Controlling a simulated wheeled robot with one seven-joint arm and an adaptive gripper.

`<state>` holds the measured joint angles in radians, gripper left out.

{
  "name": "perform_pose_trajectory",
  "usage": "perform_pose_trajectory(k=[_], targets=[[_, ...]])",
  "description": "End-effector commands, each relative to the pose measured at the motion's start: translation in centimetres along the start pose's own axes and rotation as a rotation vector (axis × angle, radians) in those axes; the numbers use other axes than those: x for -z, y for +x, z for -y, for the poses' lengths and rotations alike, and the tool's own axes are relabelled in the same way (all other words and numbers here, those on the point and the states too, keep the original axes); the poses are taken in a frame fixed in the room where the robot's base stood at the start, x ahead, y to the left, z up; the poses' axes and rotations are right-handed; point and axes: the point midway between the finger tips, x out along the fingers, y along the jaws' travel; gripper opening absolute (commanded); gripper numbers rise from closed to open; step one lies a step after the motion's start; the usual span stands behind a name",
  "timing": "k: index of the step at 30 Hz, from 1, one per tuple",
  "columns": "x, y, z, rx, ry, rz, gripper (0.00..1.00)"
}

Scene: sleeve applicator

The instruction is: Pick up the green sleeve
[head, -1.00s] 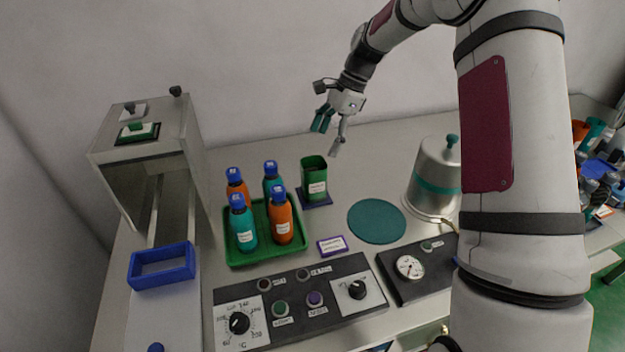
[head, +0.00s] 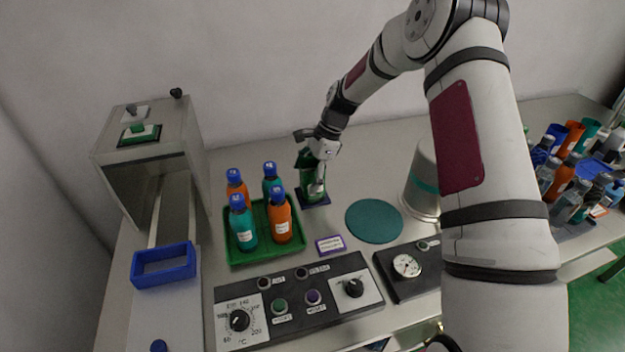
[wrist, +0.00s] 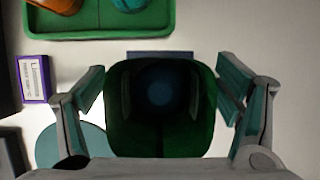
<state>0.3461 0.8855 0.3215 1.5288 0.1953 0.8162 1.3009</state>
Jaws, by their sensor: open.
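The green sleeve (head: 308,188) stands upright on a small dark blue base (head: 314,203) behind and to the right of the green tray. My gripper (head: 311,178) is lowered over it and hides much of it. In the wrist view the sleeve (wrist: 160,140) shows from above as an open-topped, dark-walled container. The fingers of my gripper (wrist: 160,105) are open, one on each side of it, with a gap visible between each finger and the wall.
A green tray (head: 232,258) with several orange and teal bottles is close by on the left. A purple-edged label (head: 331,245), a teal disc (head: 374,221) and a metal dome (head: 424,185) are nearby. A control panel (head: 298,300) lies in front.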

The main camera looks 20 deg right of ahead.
Motion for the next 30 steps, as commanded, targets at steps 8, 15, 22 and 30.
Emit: perform_pose_trajectory(k=[8, 15, 22, 30], targets=[[0.0, 0.1, 0.0, 0.001, -0.001, 0.0, 0.74], [0.0, 0.1, 0.0, 0.0, 0.0, 0.0, 0.51], [0.0, 0.1, 0.0, 0.0, 0.0, 0.0, 0.51], [-1.1, -2.5, 0.1, 0.003, -0.003, -0.001, 0.51]])
